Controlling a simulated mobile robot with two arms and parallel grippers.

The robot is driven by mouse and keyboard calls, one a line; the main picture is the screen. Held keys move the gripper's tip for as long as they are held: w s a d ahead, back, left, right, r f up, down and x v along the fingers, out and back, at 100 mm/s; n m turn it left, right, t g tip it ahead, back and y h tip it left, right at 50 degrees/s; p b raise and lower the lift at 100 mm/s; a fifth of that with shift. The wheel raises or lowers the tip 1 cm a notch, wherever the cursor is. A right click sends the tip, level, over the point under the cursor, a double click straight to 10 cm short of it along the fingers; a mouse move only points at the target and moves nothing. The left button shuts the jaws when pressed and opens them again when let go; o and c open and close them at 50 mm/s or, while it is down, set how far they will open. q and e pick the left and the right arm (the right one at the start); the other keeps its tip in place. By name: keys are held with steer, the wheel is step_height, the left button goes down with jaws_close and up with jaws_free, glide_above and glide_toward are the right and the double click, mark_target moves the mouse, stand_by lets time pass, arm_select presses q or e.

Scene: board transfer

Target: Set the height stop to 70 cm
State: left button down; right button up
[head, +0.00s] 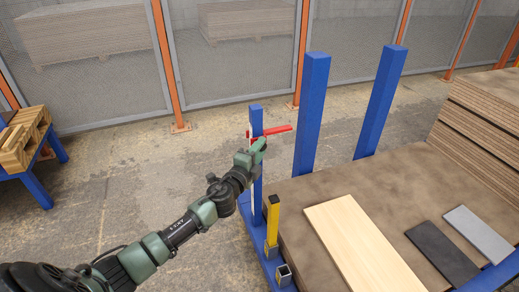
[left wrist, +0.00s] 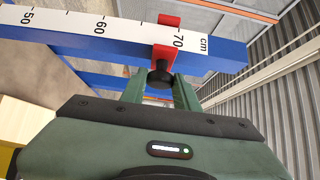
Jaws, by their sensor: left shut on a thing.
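The height stop is a red slider with a flat red arm (head: 280,131) on a slim blue post (head: 256,115) at the corner of the blue rack. In the left wrist view the post carries a white scale (left wrist: 125,30) marked 50, 60, 70 and cm. The red stop (left wrist: 166,53) sits right beside the 70 mark, on its 60 side; its exact reading is hard to tell. My left gripper (head: 260,146) is shut on the stop's black knob (left wrist: 160,76). My right gripper is not in view.
A light wooden board (head: 350,240), a dark grey board (head: 442,254) and a grey board (head: 478,233) lie on the brown stack. A yellow post (head: 273,220) stands in a socket near my arm. Two thick blue posts (head: 312,100) rise behind.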

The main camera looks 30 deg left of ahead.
arm_select(q)
steer(key=shift+w+r, duration=0.1)
steer(key=shift+r, duration=0.35)
steer(key=c, duration=1.1)
jaws_free()
steer(key=shift+f, duration=0.1)
steer(key=s, duration=0.8)
steer(key=shift+d+p, duration=0.25)
steer(key=shift+p, duration=0.05)
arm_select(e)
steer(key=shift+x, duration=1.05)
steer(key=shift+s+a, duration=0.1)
